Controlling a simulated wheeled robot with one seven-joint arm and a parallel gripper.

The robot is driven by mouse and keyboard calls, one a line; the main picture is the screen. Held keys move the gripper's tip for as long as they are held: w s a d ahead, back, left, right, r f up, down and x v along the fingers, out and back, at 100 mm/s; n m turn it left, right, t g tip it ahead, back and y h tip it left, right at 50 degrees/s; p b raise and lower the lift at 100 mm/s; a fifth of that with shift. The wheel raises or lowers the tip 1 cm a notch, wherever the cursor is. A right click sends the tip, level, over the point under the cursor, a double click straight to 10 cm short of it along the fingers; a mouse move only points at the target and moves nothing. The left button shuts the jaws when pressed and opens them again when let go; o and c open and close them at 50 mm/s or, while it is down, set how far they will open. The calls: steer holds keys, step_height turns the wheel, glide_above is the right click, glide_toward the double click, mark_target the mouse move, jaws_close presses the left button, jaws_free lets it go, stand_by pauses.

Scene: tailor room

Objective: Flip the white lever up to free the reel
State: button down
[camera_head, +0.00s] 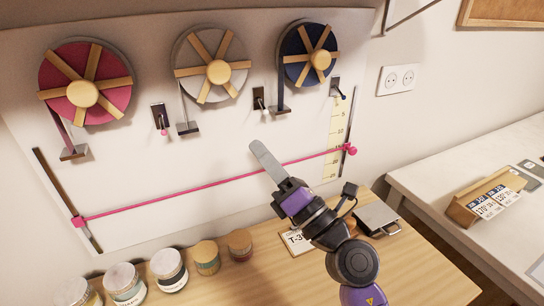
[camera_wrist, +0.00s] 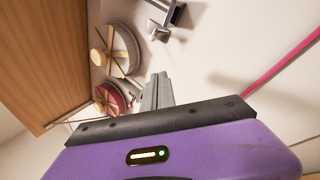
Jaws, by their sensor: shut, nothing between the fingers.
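The white lever (camera_head: 261,104) has a small pale knob on a dark wall plate, to the right of the white reel, and it points down. The white reel (camera_head: 238,79) hangs in the middle of the board, with wooden spokes and a wooden hub. My gripper (camera_head: 255,146) is shut and empty. Its tips are in front of the board, below the white lever and apart from it in the picture. In the wrist view the closed grey fingers (camera_wrist: 157,92) point toward the board. A grey metal fitting (camera_wrist: 167,14) shows there at the top; I cannot tell whether it is the lever.
A pink reel (camera_head: 117,98) with its lever (camera_head: 162,121) is at left, a blue reel (camera_head: 293,70) with its lever (camera_head: 336,88) at right. A pink cord (camera_head: 180,195) crosses the board behind my gripper. Several jars (camera_head: 168,272) stand on the wooden table below.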

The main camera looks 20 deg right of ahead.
mark_target(262, 106)
steer(key=p+x, duration=0.1)
steer(key=x, duration=0.4)
steer(key=shift+w+a+r, duration=0.1)
steer(key=shift+w+r, duration=0.1)
steer(key=shift+r, duration=0.05)
steer(key=d, duration=0.1)
steer(key=s+d+r, duration=0.1)
steer(key=d, duration=0.1)
steer(key=shift+s+d+r+p, duration=0.15)
steer(key=shift+d+r+p, duration=0.05)
steer(key=shift+p, duration=0.1)
steer(key=shift+r, duration=0.15)
